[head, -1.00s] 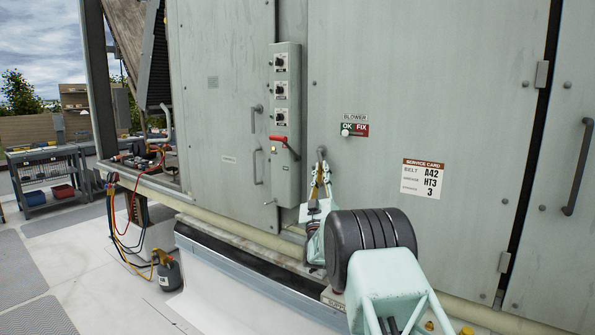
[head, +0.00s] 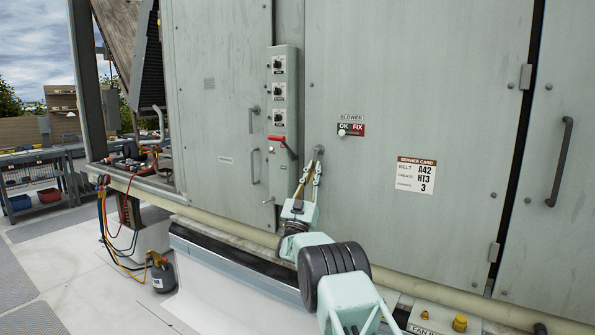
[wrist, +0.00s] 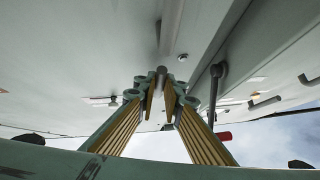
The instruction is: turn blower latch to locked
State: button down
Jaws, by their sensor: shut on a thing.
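The blower latch (head: 319,150) is a small grey piece at the left edge of the wide grey door, left of and below the BLOWER label. My gripper (head: 313,167) reaches up to it from below, with its fingertips at the latch. In the wrist view my gripper (wrist: 161,86) has its yellow-padded fingers closed in around a small dark grey piece, the latch (wrist: 161,73). The fingertips hide part of the latch. I cannot tell its exact angle.
A grey control box (head: 285,95) with several dials and a red-handled lever (head: 277,138) stands left of the latch. A BLOWER plate with OK and FIX fields (head: 351,129) and a service card (head: 415,175) are on the door. A pipe (head: 235,232) runs below.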

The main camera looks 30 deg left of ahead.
jog(key=shift+a+r, duration=0.1)
jog(key=shift+r, duration=0.1)
jog(key=c, duration=2.7)
grip_release()
jog(key=shift+c, duration=0.2)
jog(key=shift+f, duration=0.15)
jog(key=shift+s+f, duration=0.1)
jog(key=shift+f, duration=0.05)
jog(key=v, duration=1.1)
jog(key=shift+s+f, duration=0.25)
jog(key=shift+s, duration=0.05)
